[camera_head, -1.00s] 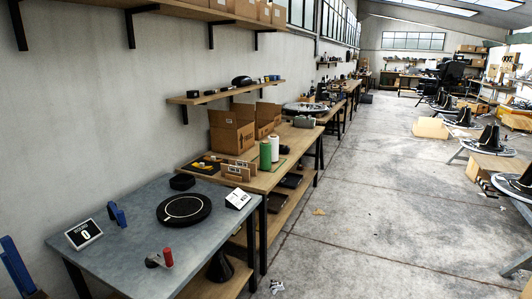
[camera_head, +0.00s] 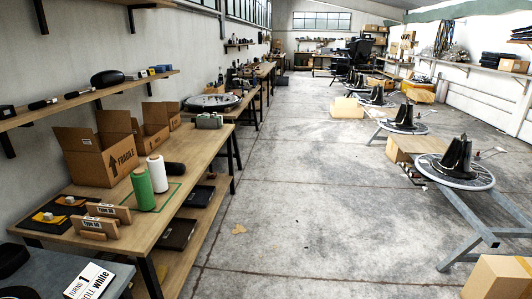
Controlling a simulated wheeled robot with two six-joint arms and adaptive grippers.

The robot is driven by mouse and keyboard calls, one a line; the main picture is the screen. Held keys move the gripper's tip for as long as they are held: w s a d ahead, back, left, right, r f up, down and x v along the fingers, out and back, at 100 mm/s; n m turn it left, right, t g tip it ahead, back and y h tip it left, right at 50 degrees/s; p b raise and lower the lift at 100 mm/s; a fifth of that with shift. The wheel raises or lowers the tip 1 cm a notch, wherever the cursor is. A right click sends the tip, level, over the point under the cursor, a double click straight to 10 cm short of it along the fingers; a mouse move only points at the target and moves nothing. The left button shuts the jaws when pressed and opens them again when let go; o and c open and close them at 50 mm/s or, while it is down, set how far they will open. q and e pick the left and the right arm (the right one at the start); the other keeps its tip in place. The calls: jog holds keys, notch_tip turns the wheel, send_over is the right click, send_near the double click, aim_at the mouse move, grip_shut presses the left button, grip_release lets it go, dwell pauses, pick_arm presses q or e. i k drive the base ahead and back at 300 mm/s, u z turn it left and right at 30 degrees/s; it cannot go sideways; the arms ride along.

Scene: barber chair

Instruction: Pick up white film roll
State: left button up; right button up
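A white film roll (camera_head: 158,173) stands upright on the wooden table (camera_head: 88,251) on the left. A green roll (camera_head: 142,189) stands upright just in front of it and to its left. A green outline is marked on the table around the rolls. Neither of my grippers is in view.
An open cardboard box (camera_head: 96,158) stands left of the rolls. Small wooden holders (camera_head: 108,213) are at the table's front.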

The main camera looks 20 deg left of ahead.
aim_at(155, 163)
jog(key=u, duration=0.1)
jog(key=i, duration=1.8)
jog(key=u, duration=0.5)
